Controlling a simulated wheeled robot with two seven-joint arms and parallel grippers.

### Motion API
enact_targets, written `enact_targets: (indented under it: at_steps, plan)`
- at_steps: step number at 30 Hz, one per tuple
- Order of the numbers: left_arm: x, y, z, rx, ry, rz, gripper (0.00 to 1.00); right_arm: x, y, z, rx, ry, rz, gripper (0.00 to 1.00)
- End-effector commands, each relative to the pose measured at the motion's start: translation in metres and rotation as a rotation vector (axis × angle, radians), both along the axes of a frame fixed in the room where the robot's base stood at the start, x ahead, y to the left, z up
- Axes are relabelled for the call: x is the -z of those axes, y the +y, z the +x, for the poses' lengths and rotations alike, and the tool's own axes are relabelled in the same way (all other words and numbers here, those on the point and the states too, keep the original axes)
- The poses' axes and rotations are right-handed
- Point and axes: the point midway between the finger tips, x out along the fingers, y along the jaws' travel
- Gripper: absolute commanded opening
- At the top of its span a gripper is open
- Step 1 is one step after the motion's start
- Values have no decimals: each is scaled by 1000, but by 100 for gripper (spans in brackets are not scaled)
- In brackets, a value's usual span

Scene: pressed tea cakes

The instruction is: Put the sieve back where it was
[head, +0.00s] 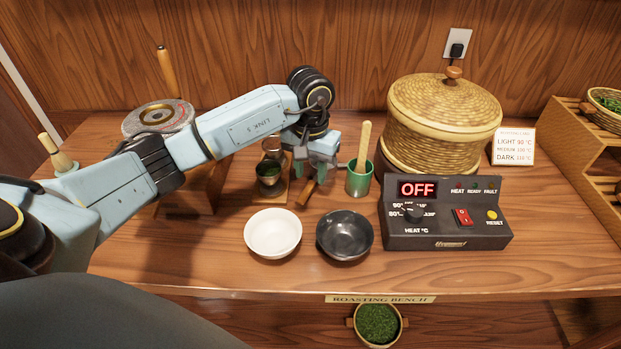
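My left gripper (314,172) points down over the middle of the bench, between a small wooden stand and a green cup. A short wooden handle (306,193) shows just below its fingers. I cannot tell whether the fingers touch this handle, or whether it belongs to the sieve. On the wooden stand is a small round metal piece (269,173) with green inside, which may be the sieve; its upper part is close to my arm. The fingertips are small and partly hidden, so their opening is unclear. My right gripper is not in view.
A white bowl (273,234) and a black bowl (345,236) stand in front of the gripper. The green cup (359,181) holds a wooden-handled tool. A control box (445,219) reading OFF and a lidded basket (440,125) stand right. A stone mill (158,117) stands left.

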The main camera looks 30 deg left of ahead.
Motion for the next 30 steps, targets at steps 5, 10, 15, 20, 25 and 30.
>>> enact_targets:
  at_steps: [5, 10, 15, 20, 25, 30]
  plan:
    - [-43, 0, 1, 1, -6, 2, 38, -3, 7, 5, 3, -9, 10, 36]
    - [-71, 0, 0, 1, -3, 0, 38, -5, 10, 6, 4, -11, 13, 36]
    - [-85, 0, 0, 0, -1, 0, 38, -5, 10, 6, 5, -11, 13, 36]
    - [-87, 0, 0, 0, 0, 0, 38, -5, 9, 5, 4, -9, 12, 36]
    - [-87, 0, 0, 0, 0, 0, 38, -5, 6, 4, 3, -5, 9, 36]
    - [-86, 0, 0, 0, 1, 0, 38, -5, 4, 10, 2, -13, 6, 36]
